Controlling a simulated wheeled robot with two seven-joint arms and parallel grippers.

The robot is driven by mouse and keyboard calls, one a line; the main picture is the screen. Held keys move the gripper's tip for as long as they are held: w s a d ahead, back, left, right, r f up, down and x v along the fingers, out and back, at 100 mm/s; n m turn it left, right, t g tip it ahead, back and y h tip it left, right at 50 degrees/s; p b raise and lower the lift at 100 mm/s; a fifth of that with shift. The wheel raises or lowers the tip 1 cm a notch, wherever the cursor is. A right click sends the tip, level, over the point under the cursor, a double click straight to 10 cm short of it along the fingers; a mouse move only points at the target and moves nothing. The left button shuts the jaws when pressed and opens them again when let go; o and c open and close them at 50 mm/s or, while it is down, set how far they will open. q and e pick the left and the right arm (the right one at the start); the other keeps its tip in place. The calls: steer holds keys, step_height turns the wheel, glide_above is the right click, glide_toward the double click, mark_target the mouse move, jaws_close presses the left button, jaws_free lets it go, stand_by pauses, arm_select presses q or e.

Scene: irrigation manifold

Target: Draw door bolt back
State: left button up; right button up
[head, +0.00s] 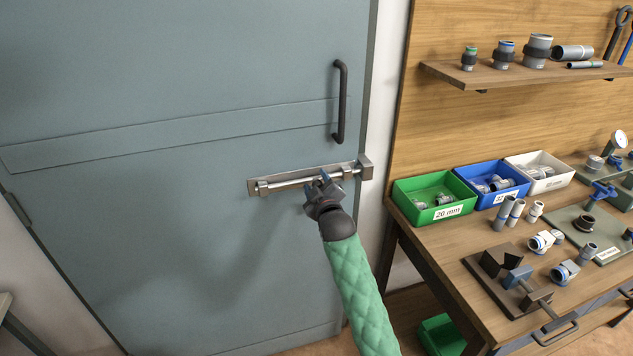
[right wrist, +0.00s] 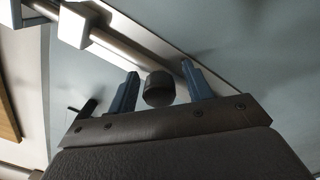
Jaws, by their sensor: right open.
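The metal door bolt (head: 290,184) lies across the grey-blue door (head: 170,220), below the door's handle. Its silver rod runs right to the keeper (head: 365,168) at the door edge. The rod (right wrist: 125,47) also shows in the right wrist view. My right gripper (head: 323,182) is at the bolt, its arm coming up from below. In the right wrist view its two blue fingers are apart, with the bolt's dark round knob (right wrist: 159,89) between them. Gaps show on both sides of the knob. The gripper hides the knob in the head view. My left gripper is not in view.
A dark upright door handle (head: 340,102) stands above the bolt. To the right, a workbench (head: 460,238) holds a green bin (head: 405,198), a blue bin (head: 478,183), a white bin (head: 553,168) and several fittings. The door surface left of the bolt is clear.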

mark_target(297, 184)
steer(key=shift+w, duration=0.1)
jaws_close()
steer(key=a, duration=0.1)
steer(key=s+a, duration=0.1)
steer(key=a, duration=0.3)
steer(key=shift+s+a, duration=0.1)
steer(key=shift+s, duration=0.25)
jaws_free()
steer(key=shift+a, duration=0.1)
